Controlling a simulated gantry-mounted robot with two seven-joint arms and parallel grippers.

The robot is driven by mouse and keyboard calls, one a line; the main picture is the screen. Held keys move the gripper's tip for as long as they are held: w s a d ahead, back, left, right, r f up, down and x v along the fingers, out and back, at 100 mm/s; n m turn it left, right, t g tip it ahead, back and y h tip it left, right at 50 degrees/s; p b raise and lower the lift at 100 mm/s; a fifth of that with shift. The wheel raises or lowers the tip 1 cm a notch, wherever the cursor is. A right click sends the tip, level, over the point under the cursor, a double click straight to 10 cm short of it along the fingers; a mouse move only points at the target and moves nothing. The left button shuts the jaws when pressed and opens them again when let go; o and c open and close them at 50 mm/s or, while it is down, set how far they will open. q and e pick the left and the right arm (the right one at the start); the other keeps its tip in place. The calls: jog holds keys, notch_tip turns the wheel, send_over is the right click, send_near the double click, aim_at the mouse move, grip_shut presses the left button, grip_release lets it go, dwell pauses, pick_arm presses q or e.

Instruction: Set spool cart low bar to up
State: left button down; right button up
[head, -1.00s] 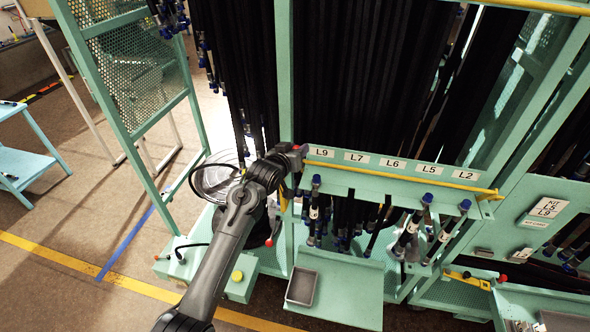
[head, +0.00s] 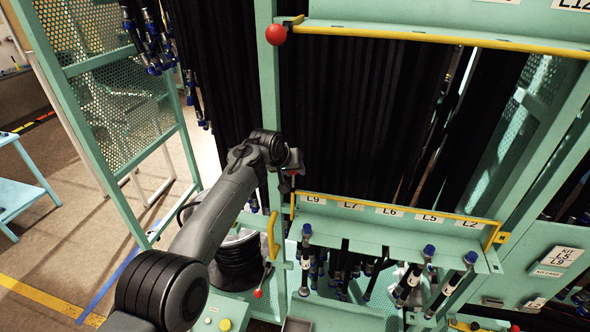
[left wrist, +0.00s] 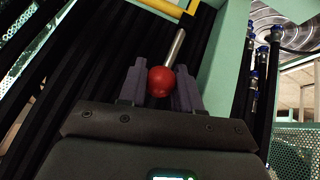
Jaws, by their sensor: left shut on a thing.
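The low bar (head: 400,208) is a yellow rail across the front of the spool cart, along the top edge of the shelf strip labelled L9 to L2. Its left end bends down beside the L9 label. My left gripper (head: 291,168) is at the cart's left post, just above that end. In the left wrist view a red ball knob (left wrist: 161,81) on a bare metal rod (left wrist: 175,48) sits between the two fingers (left wrist: 160,92), and the gripper is shut on it. In the head view the gripper mostly hides this knob. My right gripper is not in view.
An upper yellow bar (head: 440,38) with a red ball (head: 276,35) crosses the cart above. Black hoses (head: 350,120) hang behind the low bar. Blue-capped hose ends (head: 408,285) stand below the shelf. A yellow handle (head: 272,236) and another red knob (head: 258,293) are lower left.

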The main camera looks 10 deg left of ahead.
pick_arm(q)
jog(key=shift+d, duration=0.1)
jog(key=shift+w+f, duration=0.1)
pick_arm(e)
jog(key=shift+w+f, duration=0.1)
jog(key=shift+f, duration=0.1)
pick_arm(q)
jog(key=c, duration=0.8)
grip_release()
jog(key=shift+w, duration=0.1)
jog(key=shift+r, duration=0.2)
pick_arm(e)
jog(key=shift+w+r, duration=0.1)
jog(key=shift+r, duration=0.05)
